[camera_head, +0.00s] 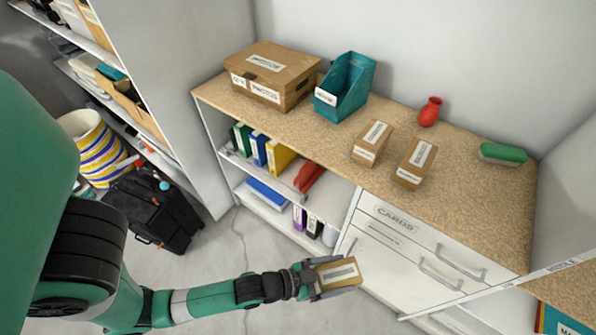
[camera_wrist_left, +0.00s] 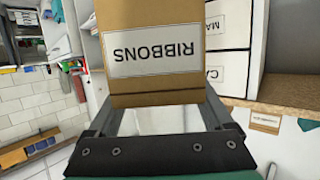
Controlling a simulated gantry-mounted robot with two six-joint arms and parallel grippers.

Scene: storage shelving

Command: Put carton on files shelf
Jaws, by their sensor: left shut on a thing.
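My left gripper (camera_head: 313,281) is shut on a small brown carton (camera_head: 338,274) with a white label, in front of the cabinet and lower than its top. In the left wrist view, the carton (camera_wrist_left: 155,25) fills the space between the fingers, and its label reads RIBBONS upside down. The open shelf unit left of the drawers has an upper shelf (camera_head: 284,188) with green, blue and yellow binders and red items. Its lower shelf holds a blue item and purple and dark binders. I cannot read any "files" label. My right gripper is not in view.
Two similar cartons (camera_head: 371,143) (camera_head: 415,162), a large box (camera_head: 272,76), a teal holder (camera_head: 345,88), a red vase (camera_head: 430,111) and a green brush (camera_head: 503,153) stand on the countertop. Drawers (camera_head: 405,265) have protruding handles. A black bag (camera_head: 155,208) and striped bucket (camera_head: 93,148) sit left.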

